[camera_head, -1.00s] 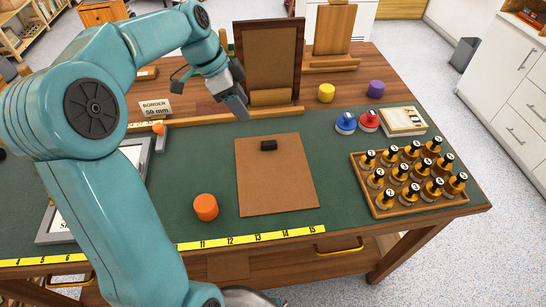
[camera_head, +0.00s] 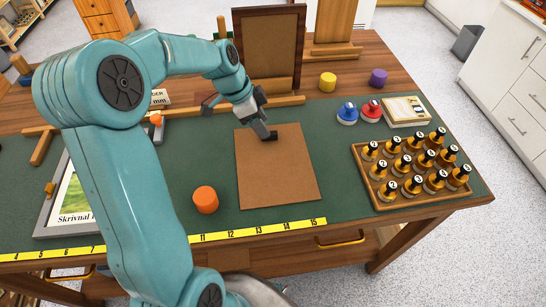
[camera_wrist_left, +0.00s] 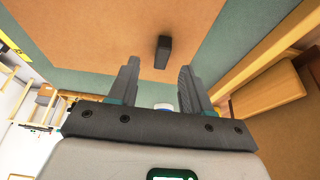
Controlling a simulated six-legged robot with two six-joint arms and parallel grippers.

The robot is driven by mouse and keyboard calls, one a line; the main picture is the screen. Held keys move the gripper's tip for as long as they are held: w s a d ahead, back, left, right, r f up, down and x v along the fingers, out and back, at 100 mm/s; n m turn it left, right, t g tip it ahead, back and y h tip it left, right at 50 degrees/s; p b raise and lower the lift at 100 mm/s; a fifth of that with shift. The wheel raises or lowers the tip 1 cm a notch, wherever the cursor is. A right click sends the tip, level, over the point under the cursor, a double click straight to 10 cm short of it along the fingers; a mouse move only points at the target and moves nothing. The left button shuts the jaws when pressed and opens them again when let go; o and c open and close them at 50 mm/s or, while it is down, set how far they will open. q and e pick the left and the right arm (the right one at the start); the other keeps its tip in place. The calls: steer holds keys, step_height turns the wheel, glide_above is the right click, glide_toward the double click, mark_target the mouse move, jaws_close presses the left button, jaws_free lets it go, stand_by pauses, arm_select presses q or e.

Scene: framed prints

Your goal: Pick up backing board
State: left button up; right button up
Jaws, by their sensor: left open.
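The backing board (camera_head: 277,172) is a flat brown rectangle lying on the green mat in the middle of the table. A small black block (camera_head: 269,137) stands on it near its far edge, partly hidden by my gripper. My left gripper (camera_head: 264,128) is above that far edge, close to the block. In the left wrist view its two fingers (camera_wrist_left: 158,85) are apart with nothing between them, and the black block (camera_wrist_left: 163,52) shows beyond the fingertips on the board (camera_wrist_left: 120,25). Whether the fingers touch the block cannot be told. My right gripper is not in view.
A wooden tray of several bottles (camera_head: 413,202) is at the right. A dark wooden frame (camera_head: 270,50) stands behind. A yellow ruler (camera_head: 260,230) runs along the front edge.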

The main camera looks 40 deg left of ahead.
mark_target(273, 159)
arm_select(q)
steer(key=x, duration=0.4)
steer(key=shift+w+f, duration=0.1)
steer(key=shift+w, duration=0.1)
steer(key=shift+s, duration=0.1)
jaws_close()
steer(key=shift+a, duration=0.1)
